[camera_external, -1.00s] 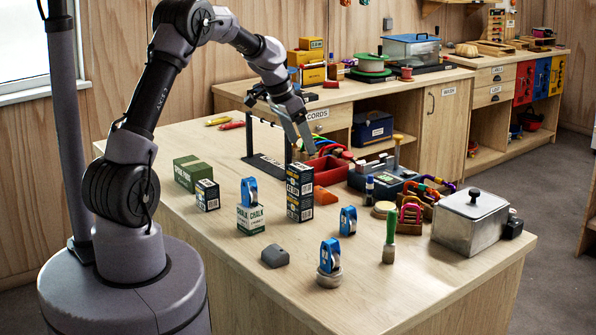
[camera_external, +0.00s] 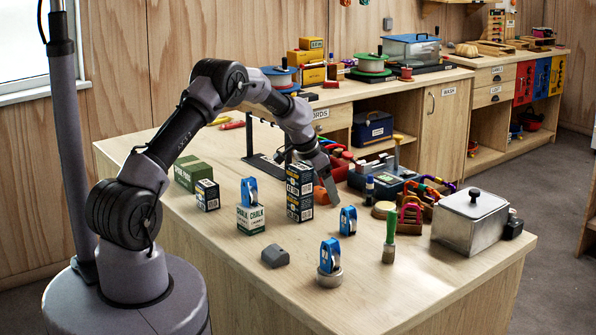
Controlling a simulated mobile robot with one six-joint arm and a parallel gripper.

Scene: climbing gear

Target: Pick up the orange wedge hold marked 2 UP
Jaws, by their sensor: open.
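An orange wedge-shaped piece (camera_external: 320,196) lies on the wooden workbench, just right of a tall dark box. Only a small part of it shows, and I cannot read any mark on it. My gripper (camera_external: 328,188) is open and points down at this piece. One finger reaches down in front of it, close to its right side. I cannot tell whether they touch. The other finger is mostly hidden by the wrist and the dark box.
The tall dark box (camera_external: 300,193) stands close left of the gripper. A grey metal box (camera_external: 469,222) is at the right.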

